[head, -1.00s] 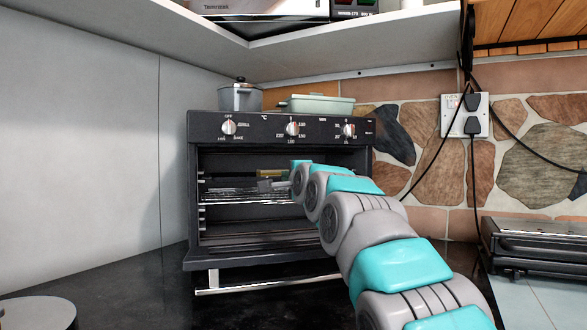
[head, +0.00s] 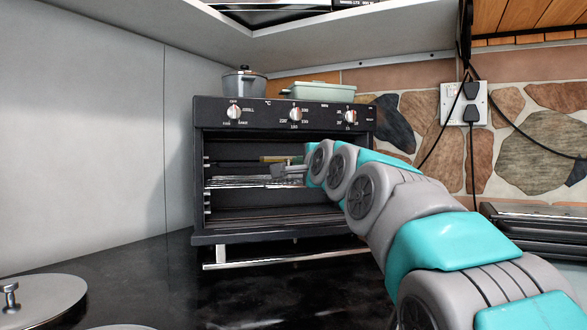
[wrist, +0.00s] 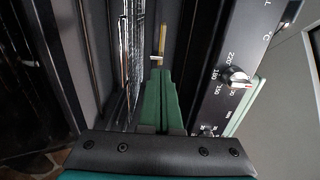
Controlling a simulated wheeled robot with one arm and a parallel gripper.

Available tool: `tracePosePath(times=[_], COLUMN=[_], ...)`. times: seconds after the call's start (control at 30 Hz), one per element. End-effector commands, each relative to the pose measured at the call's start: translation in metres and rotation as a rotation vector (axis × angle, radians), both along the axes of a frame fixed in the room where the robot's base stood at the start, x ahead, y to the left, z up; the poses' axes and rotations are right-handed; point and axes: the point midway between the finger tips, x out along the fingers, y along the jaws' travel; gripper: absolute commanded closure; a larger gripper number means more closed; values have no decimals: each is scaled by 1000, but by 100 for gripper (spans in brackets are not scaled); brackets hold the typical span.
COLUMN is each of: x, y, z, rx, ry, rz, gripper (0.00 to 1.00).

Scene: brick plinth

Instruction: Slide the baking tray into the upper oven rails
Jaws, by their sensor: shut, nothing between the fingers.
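The black oven (head: 285,112) stands open on the counter, with its door folded down. A shiny wire rack or shelf (head: 240,183) sits across the middle of its cavity. It also shows edge-on in the wrist view (wrist: 127,60). I cannot make out a separate baking tray with certainty. My gripper (head: 277,170) reaches in from the right, at the oven's mouth, above the rack. In the wrist view its green fingers (wrist: 158,78) are together and empty, beside the rack. The arm hides the right part of the cavity.
A yellowish bar (head: 279,158) is in the upper cavity. A grey pot (head: 244,85) and a pale green dish (head: 320,91) stand on the oven. A round metal lid (head: 40,300) lies at front left. The dark counter before the oven is mostly clear.

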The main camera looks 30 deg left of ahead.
Motion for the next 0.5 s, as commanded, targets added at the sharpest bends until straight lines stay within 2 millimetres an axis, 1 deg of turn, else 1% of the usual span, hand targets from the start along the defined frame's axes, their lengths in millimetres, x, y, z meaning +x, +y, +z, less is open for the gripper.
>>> tracePosePath(times=[0.03, 0.3, 0.5], x=[-5, -27, -38], y=[-6, -32, -47], z=[0, 0, 0], rx=[1, -1, -1], ry=[-1, 1, 0], rz=[0, 1, 0], gripper=[100, 100, 100])
